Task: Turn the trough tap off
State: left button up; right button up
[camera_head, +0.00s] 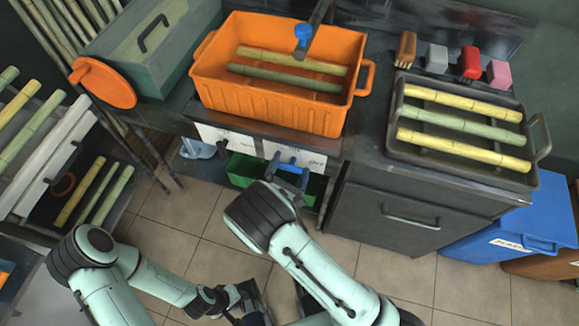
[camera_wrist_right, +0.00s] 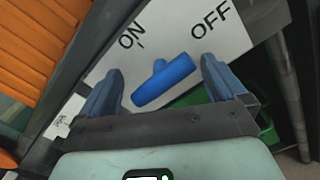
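The trough tap's blue handle (camera_wrist_right: 165,82) sits on a white plate (camera_wrist_right: 95,68) marked ON and OFF. Its short stub points up, nearer the ON label. In the head view the handle (camera_head: 288,162) shows on the front of the counter below the orange trough (camera_head: 270,105). My right gripper (camera_wrist_right: 162,68) is open, with one finger on each side of the handle; I cannot tell whether they touch it. It also shows in the head view (camera_head: 290,170). My left gripper (camera_head: 243,302) is low at the bottom, away from the tap; its fingers are unclear.
A green bin (camera_head: 245,170) stands below the tap. A dark tray (camera_head: 462,163) of canes and several small brushes or blocks are at right. A blue bin (camera_head: 520,218) stands on the floor at right.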

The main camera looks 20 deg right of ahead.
jog(key=v, duration=1.3)
jog(key=shift+s, duration=0.2)
jog(key=shift+a, duration=0.1)
